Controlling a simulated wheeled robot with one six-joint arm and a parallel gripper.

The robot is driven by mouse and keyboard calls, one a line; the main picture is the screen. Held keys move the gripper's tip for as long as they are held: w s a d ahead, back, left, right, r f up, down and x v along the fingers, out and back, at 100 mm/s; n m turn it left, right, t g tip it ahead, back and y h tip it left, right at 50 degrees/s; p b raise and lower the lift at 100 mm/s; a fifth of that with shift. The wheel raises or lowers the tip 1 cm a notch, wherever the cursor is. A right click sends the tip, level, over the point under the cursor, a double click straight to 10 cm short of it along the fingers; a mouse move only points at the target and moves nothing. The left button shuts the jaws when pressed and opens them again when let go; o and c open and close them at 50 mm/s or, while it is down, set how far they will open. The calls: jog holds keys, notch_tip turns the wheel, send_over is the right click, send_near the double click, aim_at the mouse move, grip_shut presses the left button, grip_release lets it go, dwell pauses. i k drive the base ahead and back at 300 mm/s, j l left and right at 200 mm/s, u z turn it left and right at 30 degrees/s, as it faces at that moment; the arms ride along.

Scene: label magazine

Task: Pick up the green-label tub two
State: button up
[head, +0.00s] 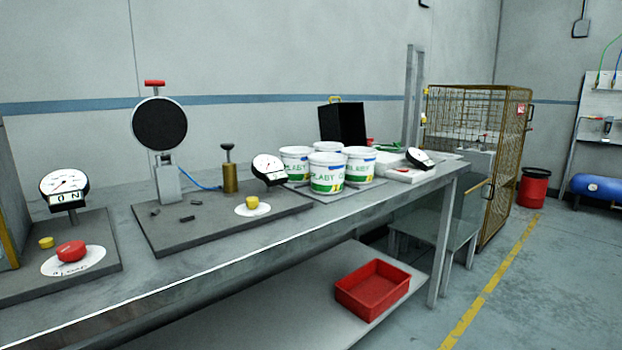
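Several white tubs with green labels stand close together on a thin grey board (368,185) on the workbench. The front tub (326,180) shows its green lettering most fully. One tub (295,165) is at the left, one (359,168) at the right, and one (328,147) is mostly hidden behind the front tub. I cannot tell which of them is tub two. My gripper is not in view.
The grey workbench (200,262) holds a round black gauge (159,124), dials with red and yellow buttons, and a black box (342,122). A red tray (372,288) sits on the lower shelf.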

aim_at(360, 165)
jog(key=i+l+u, duration=0.1)
jog(key=l+u, duration=0.15)
jog(key=l, duration=0.75)
jog(key=l+u, duration=0.25)
jog(key=l, duration=0.75)
jog(key=i+l+z, duration=0.25)
jog(key=i+z, duration=0.3)
jog(key=i+l+z, duration=0.2)
jog(key=i+z, duration=0.2)
jog(key=i, duration=0.45)
jog(key=i+z, duration=0.35)
jog(key=i, duration=0.5)
jog(key=i+l+u, duration=0.15)
jog(key=i+u, duration=0.3)
jog(key=i+l+u, duration=0.3)
jog(key=i+u, duration=0.15)
jog(key=i+l+u, duration=0.1)
jog(key=u, duration=0.4)
jog(key=i+l+u, duration=0.2)
jog(key=u, duration=0.25)
jog(key=i+l+u, duration=0.15)
jog(key=u, duration=0.35)
jog(key=i+l+u, duration=0.1)
jog(key=l+u, duration=0.35)
jog(key=i+l+u, duration=0.1)
jog(key=l+u, duration=0.4)
jog(key=u, duration=0.15)
jog(key=l+u, duration=0.35)
jog(key=i+j, duration=0.05)
